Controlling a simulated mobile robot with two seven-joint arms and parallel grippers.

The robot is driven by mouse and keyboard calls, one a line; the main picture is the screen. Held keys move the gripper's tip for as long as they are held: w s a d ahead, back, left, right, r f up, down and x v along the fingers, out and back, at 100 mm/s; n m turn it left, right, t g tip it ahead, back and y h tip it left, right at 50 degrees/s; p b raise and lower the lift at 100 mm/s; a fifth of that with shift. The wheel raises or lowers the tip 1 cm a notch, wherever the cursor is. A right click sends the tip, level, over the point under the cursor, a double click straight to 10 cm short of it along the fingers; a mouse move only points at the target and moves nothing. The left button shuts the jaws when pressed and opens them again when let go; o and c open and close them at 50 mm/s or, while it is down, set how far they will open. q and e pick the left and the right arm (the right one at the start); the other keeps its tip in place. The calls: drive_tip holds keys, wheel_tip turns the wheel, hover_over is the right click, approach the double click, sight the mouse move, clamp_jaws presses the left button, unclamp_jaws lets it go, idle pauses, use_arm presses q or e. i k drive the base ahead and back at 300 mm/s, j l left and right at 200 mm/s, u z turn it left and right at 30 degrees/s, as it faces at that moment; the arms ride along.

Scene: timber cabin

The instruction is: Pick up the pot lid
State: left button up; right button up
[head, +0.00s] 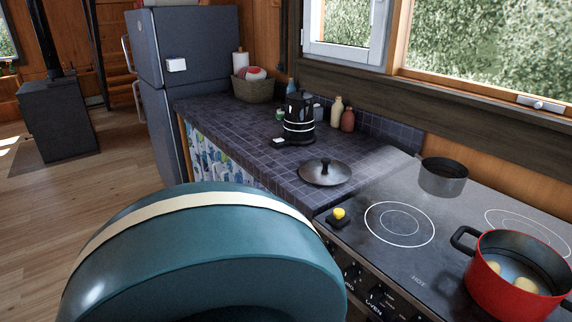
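The pot lid (313,174) is a round dark metallic lid with a dark knob on top. It lies flat, knob up, on the dark tiled counter (245,128), close to the counter's front edge and left of the stove. Nothing touches or covers it. Neither of my grippers shows in the head view, so their place relative to the lid cannot be told.
The stove (395,262) holds an open red pot (500,283) with yellowish pieces in liquid and a small grey pot (443,184). A small black-and-yellow item (340,214) sits at its front-left corner. A black kettle (299,131) and bottles (336,113) stand behind the lid.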

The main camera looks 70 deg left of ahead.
sight(323, 170)
drive_tip(key=u, duration=2.05)
drive_tip(key=i+j+z, duration=0.1)
drive_tip(key=z, duration=1.15)
drive_tip(key=j+z, duration=0.45)
drive_tip(key=k+j+z, duration=0.1)
drive_tip(key=j+z, duration=0.3)
drive_tip(key=j, duration=0.1)
